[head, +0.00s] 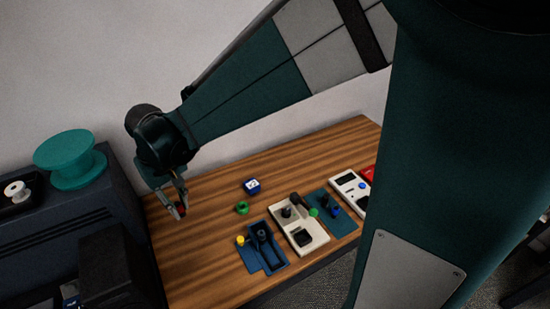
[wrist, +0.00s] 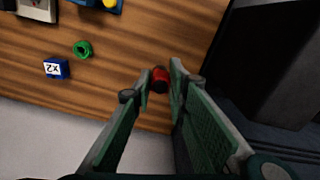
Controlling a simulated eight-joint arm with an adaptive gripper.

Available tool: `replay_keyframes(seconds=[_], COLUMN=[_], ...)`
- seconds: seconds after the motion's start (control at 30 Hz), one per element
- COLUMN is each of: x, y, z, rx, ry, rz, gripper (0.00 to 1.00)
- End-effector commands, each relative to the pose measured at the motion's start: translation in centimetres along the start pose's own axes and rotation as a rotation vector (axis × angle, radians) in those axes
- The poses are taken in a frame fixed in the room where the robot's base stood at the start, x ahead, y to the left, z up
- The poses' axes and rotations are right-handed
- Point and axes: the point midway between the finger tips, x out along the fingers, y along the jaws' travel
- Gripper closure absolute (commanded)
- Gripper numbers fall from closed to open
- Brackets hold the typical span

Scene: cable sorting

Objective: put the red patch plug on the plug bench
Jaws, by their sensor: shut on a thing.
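The red patch plug (wrist: 160,80) is small and sits between the fingertips of my gripper (wrist: 161,84) in the wrist view. My gripper is shut on it. In the head view my gripper (head: 178,209) points down over the left part of the wooden table, and only a little of the red plug (head: 182,208) shows. I cannot tell its exact height above the wood. Several fixtures stand on the table, and I cannot tell for sure which is the plug bench: a blue tray (head: 271,264), a cream block (head: 317,238) with dark fittings and a teal plate (head: 343,224).
A blue-and-white block (head: 252,186) and a green ring (head: 242,208) lie right of my gripper. A yellow plug (head: 240,240) is by the blue tray. A white device (head: 345,186) is farther right. A dark cabinet with a teal spool (head: 68,160) borders the table's left.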

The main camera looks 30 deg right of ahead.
Motion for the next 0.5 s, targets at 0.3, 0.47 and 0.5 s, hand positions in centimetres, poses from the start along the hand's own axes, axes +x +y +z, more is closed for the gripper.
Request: replay_keyframes(seconds=[0.3, 0.47, 0.5], x=[6.6, 8.5, 8.8], y=[0.0, 0.0, 0.0], z=[-0.1, -0.1, -0.1], rx=[0.000, 0.000, 0.000], ry=[0.000, 0.000, 0.000], rz=[0.000, 0.000, 0.000], gripper=[0.96, 0.96, 0.96])
